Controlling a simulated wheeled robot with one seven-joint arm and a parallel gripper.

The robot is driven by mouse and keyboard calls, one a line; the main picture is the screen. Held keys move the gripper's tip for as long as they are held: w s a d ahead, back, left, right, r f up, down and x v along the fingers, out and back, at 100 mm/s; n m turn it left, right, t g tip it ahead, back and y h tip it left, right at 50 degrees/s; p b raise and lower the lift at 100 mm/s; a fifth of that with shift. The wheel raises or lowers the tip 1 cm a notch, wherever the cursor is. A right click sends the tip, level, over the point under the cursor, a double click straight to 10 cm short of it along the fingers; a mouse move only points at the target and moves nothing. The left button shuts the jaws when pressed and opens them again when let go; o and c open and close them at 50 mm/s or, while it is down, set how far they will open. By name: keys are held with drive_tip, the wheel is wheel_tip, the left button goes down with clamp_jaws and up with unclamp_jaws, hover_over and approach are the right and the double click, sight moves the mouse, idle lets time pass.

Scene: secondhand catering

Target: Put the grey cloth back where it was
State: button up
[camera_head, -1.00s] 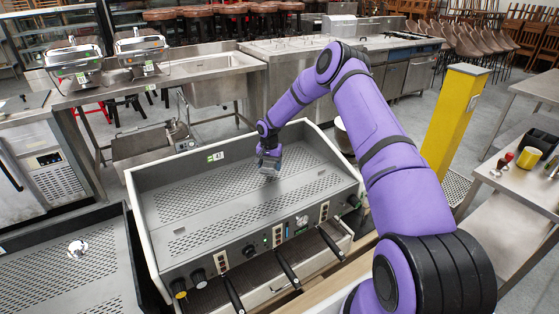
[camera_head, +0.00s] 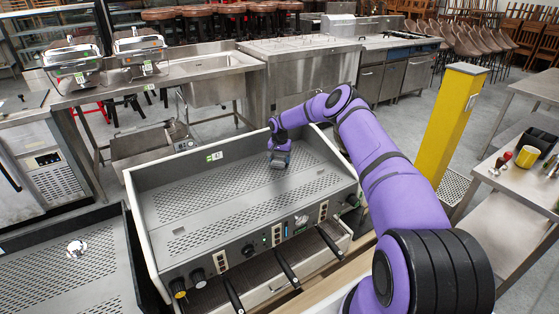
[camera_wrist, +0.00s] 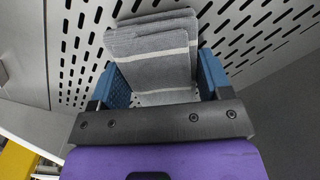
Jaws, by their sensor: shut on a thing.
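The grey cloth (camera_wrist: 155,55), folded with a pale stripe, is between the two blue fingers of my gripper (camera_wrist: 160,80) in the wrist view. My gripper is shut on it. In the head view my gripper (camera_head: 279,163) points down over the perforated top tray (camera_head: 215,190) of the coffee machine, towards its back right part. The cloth is small there and mostly hidden by my gripper. I cannot tell whether it touches the tray.
The coffee machine has raised white-edged walls at the back and sides, and several black handles (camera_head: 288,272) in front. A second machine (camera_head: 95,265) stands at the left with a small shiny item (camera_head: 76,248) on it. Most of the perforated tray is bare.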

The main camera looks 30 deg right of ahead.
drive_tip(key=shift+f, duration=0.2)
drive_tip(key=o, duration=1)
drive_tip(key=shift+r, duration=0.15)
